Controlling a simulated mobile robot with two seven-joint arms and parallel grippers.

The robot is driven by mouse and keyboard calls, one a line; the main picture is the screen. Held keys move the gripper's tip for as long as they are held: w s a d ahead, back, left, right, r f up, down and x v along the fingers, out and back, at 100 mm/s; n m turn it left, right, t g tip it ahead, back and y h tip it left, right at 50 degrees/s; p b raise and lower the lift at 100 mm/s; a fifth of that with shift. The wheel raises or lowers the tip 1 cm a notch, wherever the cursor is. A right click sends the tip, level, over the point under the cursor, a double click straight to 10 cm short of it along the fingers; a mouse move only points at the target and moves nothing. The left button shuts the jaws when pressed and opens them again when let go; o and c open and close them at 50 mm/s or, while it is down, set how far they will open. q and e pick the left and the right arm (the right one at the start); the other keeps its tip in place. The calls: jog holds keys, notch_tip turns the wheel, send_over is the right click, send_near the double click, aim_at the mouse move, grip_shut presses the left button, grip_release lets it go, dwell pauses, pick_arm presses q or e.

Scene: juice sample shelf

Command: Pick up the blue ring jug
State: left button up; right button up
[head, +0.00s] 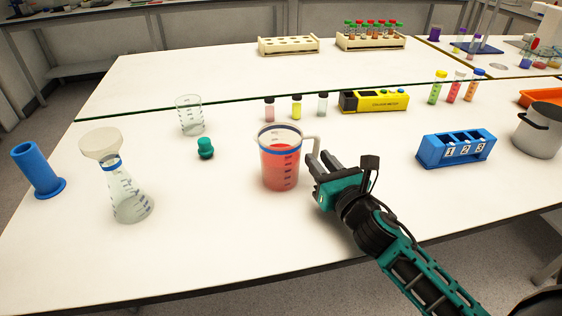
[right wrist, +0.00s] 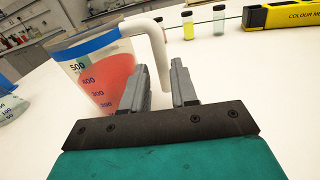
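The blue ring jug (head: 280,165) stands upright on the white bench in the middle of the head view. It is clear, with a blue band near the rim, red liquid inside and a white handle (head: 317,145) on its right side. My right gripper (head: 322,162) is at the handle, low over the bench. In the right wrist view, my right gripper (right wrist: 163,85) has its two fingers apart. The handle (right wrist: 155,38) comes down between or just beyond them; I cannot tell if it touches. The jug (right wrist: 95,75) shows to the left. My left gripper is not in view.
A glass flask with a funnel (head: 130,195), a blue cylinder (head: 38,168), a green stopper (head: 205,148) and an empty beaker (head: 190,115) stand left. Small vials (head: 296,106) and a yellow colour meter (head: 372,101) are behind the jug. A blue numbered rack (head: 455,150) stands right.

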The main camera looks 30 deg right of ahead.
jog(key=shift+w+d+r, duration=0.1)
jog(key=shift+w+d, duration=0.05)
jog(key=shift+w, duration=1.15)
jog(key=shift+w+d, duration=0.15)
jog(key=shift+w, duration=1.15)
jog(key=shift+c, duration=0.4)
grip_shut()
jog(key=shift+r, duration=0.1)
